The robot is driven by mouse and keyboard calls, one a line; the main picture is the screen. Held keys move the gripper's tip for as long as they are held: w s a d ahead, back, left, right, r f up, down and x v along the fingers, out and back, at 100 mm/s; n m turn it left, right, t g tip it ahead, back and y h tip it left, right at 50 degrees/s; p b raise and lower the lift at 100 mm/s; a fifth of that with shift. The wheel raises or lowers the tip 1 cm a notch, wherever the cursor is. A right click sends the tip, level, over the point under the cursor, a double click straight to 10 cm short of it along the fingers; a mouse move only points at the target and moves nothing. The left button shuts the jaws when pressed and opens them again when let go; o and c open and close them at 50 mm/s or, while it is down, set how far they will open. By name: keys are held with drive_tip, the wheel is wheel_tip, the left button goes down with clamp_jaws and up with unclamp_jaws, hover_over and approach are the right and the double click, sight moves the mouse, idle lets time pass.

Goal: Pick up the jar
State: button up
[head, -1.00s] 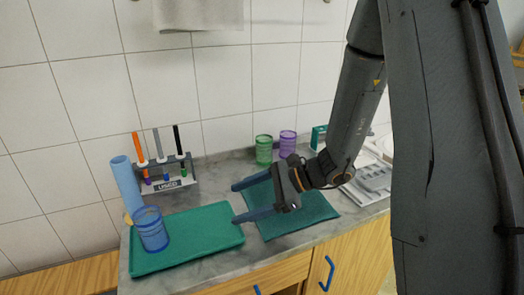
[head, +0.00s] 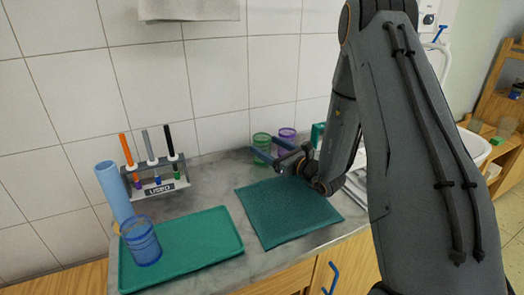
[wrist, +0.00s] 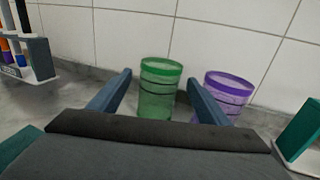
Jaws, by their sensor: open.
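Three jars show. A green jar (head: 262,147) and a purple jar (head: 287,140) stand upright side by side at the back of the counter by the wall. A blue jar (head: 141,242) stands on the green tray at the left. My gripper (head: 262,150) is open and empty, pointing at the back wall. In the wrist view, the green jar (wrist: 159,88) appears between the two fingers (wrist: 158,88), seemingly beyond their tips. The purple jar (wrist: 228,94) is behind and right of the right finger, which partly hides it.
A green tray (head: 200,246) lies front left and a dark green mat (head: 288,212) in the middle. A rack with pens (head: 158,186) and a blue roll (head: 113,193) stand at the back left. The tiled wall (head: 219,72) is close behind the jars.

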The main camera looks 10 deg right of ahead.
drive_tip(key=shift+p+x, duration=0.3)
drive_tip(key=shift+x, duration=1.4)
drive_tip(key=c, duration=1.2)
drive_tip(key=shift+o, duration=0.2)
drive_tip(key=shift+r, duration=0.15)
